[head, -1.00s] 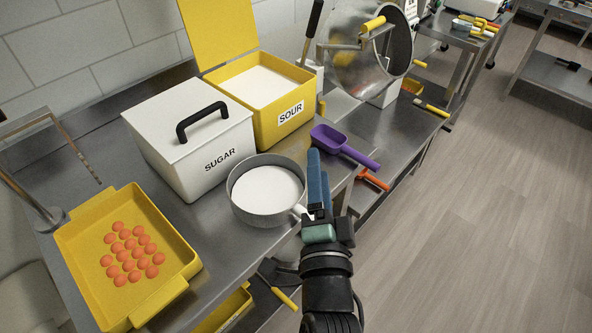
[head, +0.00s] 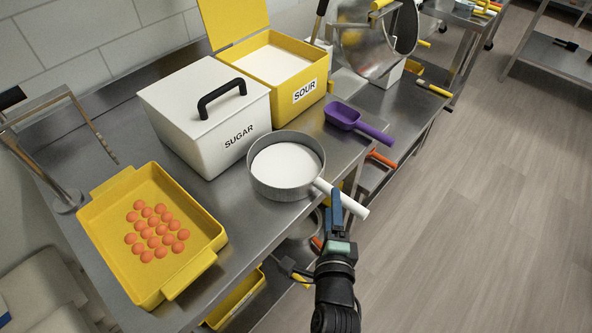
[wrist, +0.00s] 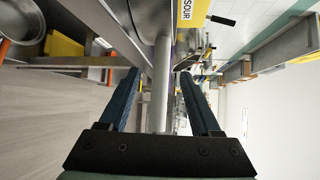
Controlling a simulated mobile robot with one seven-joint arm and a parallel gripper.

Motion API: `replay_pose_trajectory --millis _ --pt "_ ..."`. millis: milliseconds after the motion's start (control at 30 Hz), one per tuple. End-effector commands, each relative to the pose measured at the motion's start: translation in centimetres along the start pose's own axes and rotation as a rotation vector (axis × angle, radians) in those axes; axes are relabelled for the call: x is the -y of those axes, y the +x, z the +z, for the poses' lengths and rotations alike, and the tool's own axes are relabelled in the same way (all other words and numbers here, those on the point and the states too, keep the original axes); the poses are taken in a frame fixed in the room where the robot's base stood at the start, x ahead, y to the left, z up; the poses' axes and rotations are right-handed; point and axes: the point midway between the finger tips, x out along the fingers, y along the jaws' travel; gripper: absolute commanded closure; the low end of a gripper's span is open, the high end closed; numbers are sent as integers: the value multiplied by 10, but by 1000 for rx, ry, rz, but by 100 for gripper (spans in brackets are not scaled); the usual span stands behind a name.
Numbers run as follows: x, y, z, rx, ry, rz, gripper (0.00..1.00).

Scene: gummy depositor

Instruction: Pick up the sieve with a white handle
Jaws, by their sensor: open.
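The sieve (head: 257,180) is a round grey metal pan with white contents, on the steel table's edge. Its white handle (head: 348,203) points out past the edge, toward the lower right. My gripper (head: 335,195) is at the handle, with its blue fingers pointing up. In the wrist view, the handle (wrist: 161,85) runs lengthwise between the two open fingers of my gripper (wrist: 158,74), with a visible gap on each side. The sieve's bowl is mostly hidden in the wrist view.
The white SUGAR box (head: 205,125) and yellow SOUR box (head: 285,95) stand behind the sieve. A purple scoop (head: 345,116) lies to its right. A yellow tray (head: 105,230) with orange gummies is at left. Open floor (head: 460,230) is at right.

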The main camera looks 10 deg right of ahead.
Motion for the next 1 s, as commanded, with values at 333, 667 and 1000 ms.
replay_pose_trajectory --millis 333,667,1000 --pt "1 44 0 1 0 -2 36" --pt "2 51 0 0 -1 0 36" --pt "2 50 0 0 -1 0 93"
